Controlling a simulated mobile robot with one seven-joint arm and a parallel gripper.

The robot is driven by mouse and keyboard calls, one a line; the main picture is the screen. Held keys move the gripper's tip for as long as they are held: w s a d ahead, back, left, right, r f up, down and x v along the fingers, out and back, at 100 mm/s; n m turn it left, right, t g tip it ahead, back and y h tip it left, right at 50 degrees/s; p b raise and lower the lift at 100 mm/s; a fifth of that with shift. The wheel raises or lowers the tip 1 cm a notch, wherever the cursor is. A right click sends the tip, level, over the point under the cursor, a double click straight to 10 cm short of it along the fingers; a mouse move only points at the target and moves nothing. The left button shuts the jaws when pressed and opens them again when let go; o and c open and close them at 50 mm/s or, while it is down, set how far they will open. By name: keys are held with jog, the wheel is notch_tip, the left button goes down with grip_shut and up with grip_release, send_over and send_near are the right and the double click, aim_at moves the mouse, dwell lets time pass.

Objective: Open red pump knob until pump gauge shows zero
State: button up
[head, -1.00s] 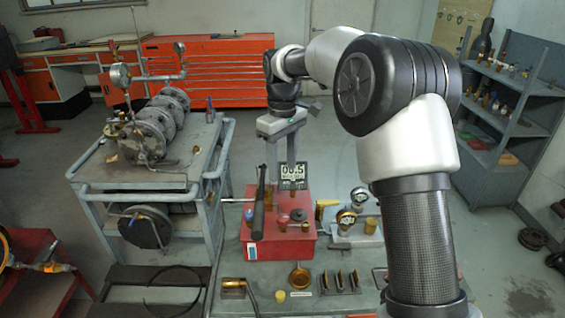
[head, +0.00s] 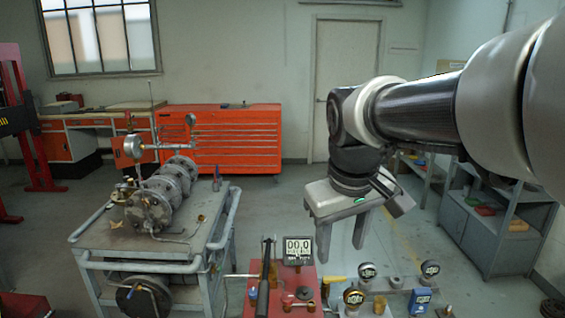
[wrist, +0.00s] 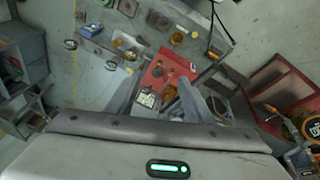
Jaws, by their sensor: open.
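The red pump (head: 280,305) stands on the bench at the bottom of the head view, its lower part cut off by the frame. My gripper (head: 341,248) is raised to the right of the gauge, fingers pointing down, apart and empty. In the wrist view the red pump (wrist: 172,67) and its gauge (wrist: 147,98) show beyond the open fingers, with nothing between them.
The pump's dark upright lever (head: 264,290) stands left of the gauge. Dial gauges (head: 367,271) and a blue device (head: 420,300) stand to the right. A grey cart (head: 150,245) with flanged valve piping (head: 150,205) is at left. Open floor lies behind the bench.

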jog(key=s+d+f+m+t, duration=0.1)
jog(key=s+m, duration=0.1)
jog(key=s, duration=0.4)
jog(key=s+d+f+m+t, duration=0.1)
jog(key=s+d+m, duration=0.1)
jog(key=s, duration=0.5)
jog(key=shift+s+d+f+p, duration=0.2)
jog(key=shift+d+f+p, duration=0.1)
jog(key=shift+p, duration=0.15)
dwell(1.8)
